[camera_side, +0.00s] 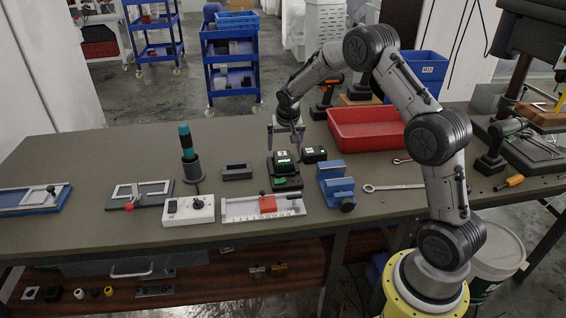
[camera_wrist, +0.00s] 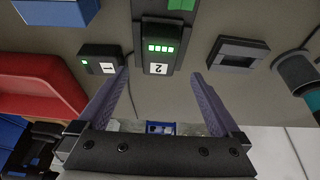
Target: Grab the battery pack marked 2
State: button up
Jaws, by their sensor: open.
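The battery pack marked 2 (camera_wrist: 158,58) is a black block with a row of lit green lights and a white label. It sits in a dark charger dock (camera_wrist: 152,25); in the side view the pack (camera_side: 283,160) rests on the dock (camera_side: 287,183). The battery pack marked 1 (camera_wrist: 100,62), with one lit green light, lies beside it on the bench; it also shows in the side view (camera_side: 314,154). My gripper (camera_side: 286,133) is open and empty above pack 2. In the wrist view its fingers (camera_wrist: 161,78) are spread on either side of that pack.
A red bin (camera_side: 367,138) stands behind and to the right. A blue vise (camera_side: 336,186) is right of the dock, a dark hollow block (camera_side: 237,172) left. A white slide fixture with a red block (camera_side: 262,208) lies in front. The left back of the bench is clear.

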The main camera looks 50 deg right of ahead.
aim_at(283, 157)
jog(key=x, duration=0.8)
jog(key=shift+c, duration=0.3)
grip_shut()
jog(key=shift+r, duration=0.1)
